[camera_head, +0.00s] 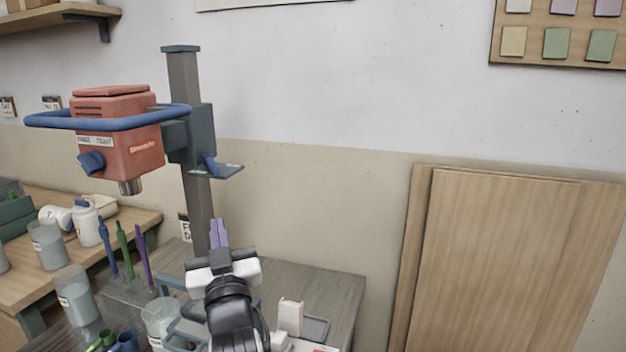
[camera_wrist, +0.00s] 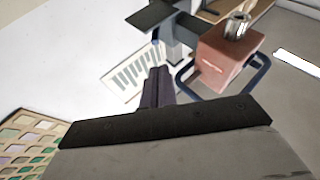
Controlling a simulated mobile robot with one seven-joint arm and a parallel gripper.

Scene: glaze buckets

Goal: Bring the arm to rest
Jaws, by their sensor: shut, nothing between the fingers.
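My gripper (camera_head: 219,233) is in the lower middle of the head view, raised above the grey table, with its purple fingers together and pointing up and away. Nothing is between them. In the wrist view the gripper (camera_wrist: 158,82) also shows closed fingers and points toward the wall. My arm below it hides part of the table. A red mixer head (camera_head: 118,135) with a blue ring handle hangs on a dark column to the left of the gripper; it also shows at the upper right of the wrist view (camera_wrist: 228,55).
The dark column (camera_head: 184,95) stands just behind my gripper. Tall blue, green and purple tools (camera_head: 123,248), clear containers (camera_head: 76,296) and a white holder (camera_head: 290,316) are around the arm. Wooden boards (camera_head: 495,265) lean on the wall at right. The air right of the gripper is free.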

